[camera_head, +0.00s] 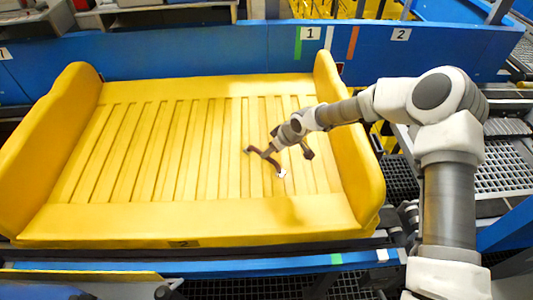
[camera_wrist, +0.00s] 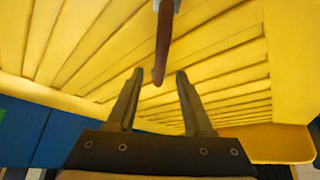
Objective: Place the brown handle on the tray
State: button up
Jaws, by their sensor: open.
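The yellow slatted tray (camera_head: 150,222) fills the middle of the head view; its slats also show in the wrist view (camera_wrist: 215,45). The brown handle (camera_wrist: 163,45) is a slim bar with a pale grey piece at its far end, over the slats in the wrist view. In the head view, the pale piece (camera_head: 281,173) shows just below my gripper (camera_head: 278,153), over the tray's right half. My gripper (camera_wrist: 160,73) is open. The handle's near end lies between the two fingertips, with visible gaps on both sides. I cannot tell whether the handle touches the slats.
The tray has raised walls at left (camera_head: 60,130) and right (camera_head: 350,150). A blue barrier (camera_head: 200,50) with numbered signs runs behind it. A blue rail (camera_head: 270,265) runs along the front. Metal grating (camera_head: 505,178) lies at right. Most of the tray's slatted floor is clear.

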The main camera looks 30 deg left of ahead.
jog(key=v, duration=0.7)
jog(key=shift+r, duration=0.2)
jog(key=shift+s+d, duration=0.1)
jog(key=shift+d, duration=0.05)
jog(key=s+d+r+m+t+h, duration=0.1)
jog(key=s+d+r+m+h, duration=0.15)
jog(key=d+r, duration=0.8)
jog(key=s+d+r+m+t+h, duration=0.2)
jog(key=d+r+m+h, duration=0.15)
jog(key=d+r, duration=0.7)
jog(key=s+d+r+m, duration=0.3)
jog(key=s+d+m, duration=0.1)
jog(key=s+d, duration=0.3)
jog(key=s+d+r+m+t, duration=0.1)
jog(key=s+d+r+m, duration=0.3)
jog(key=s+d, duration=0.4)
jog(key=s, duration=0.4)
jog(key=shift+s+d+m, duration=0.25)
jog(key=shift+s+m, duration=0.05)
jog(key=shift+m, duration=0.1)
